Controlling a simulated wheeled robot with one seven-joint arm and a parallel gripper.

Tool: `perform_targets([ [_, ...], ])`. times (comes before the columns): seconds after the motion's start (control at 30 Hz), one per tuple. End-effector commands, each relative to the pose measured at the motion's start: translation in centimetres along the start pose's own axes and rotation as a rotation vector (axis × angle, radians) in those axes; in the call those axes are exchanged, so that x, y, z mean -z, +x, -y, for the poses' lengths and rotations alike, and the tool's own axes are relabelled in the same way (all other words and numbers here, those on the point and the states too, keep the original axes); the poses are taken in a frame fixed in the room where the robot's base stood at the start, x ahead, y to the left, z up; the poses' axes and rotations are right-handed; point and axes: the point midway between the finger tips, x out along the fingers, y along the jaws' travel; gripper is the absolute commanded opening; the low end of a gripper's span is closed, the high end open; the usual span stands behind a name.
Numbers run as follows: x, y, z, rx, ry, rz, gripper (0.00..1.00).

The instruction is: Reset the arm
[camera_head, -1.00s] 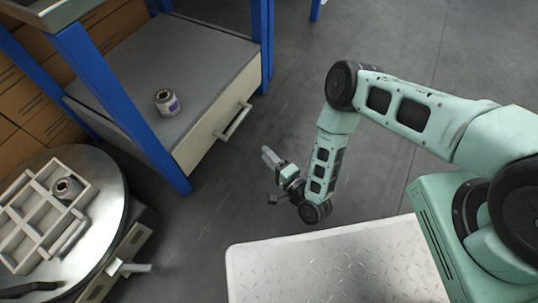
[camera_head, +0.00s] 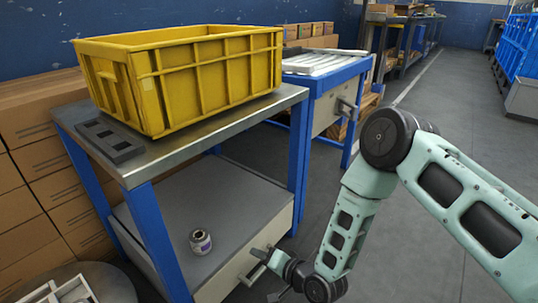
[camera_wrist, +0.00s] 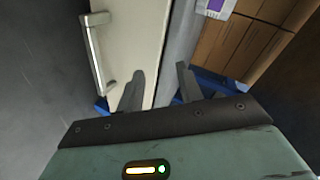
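My arm reaches down on the right of the head view, with an elbow bend at the top and the forearm hanging down. My gripper (camera_head: 264,263) is low beside the front of the workbench's lower drawer. In the wrist view my gripper (camera_wrist: 160,82) has its two fingers apart with nothing between them. The pale drawer front (camera_wrist: 130,45) and its handle (camera_wrist: 98,60) show beyond the fingers; I cannot tell how far off they are.
A yellow crate (camera_head: 200,80) stands on the blue-legged workbench (camera_head: 170,160). A small labelled roll (camera_head: 200,241) stands on its lower shelf. Cardboard boxes (camera_head: 40,150) are stacked at the left. A second blue table (camera_head: 340,80) stands behind. Open floor (camera_head: 440,110) lies at the right.

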Motion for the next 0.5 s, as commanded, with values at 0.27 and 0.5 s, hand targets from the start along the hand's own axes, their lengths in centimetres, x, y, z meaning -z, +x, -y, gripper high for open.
perform_targets([
  [0.27,3.3,-5.0,10.0,-0.191,-0.300,0.223,0.36],
  [0.5,4.4,-13.2,16.4,-0.356,-0.524,0.420,0.36],
])
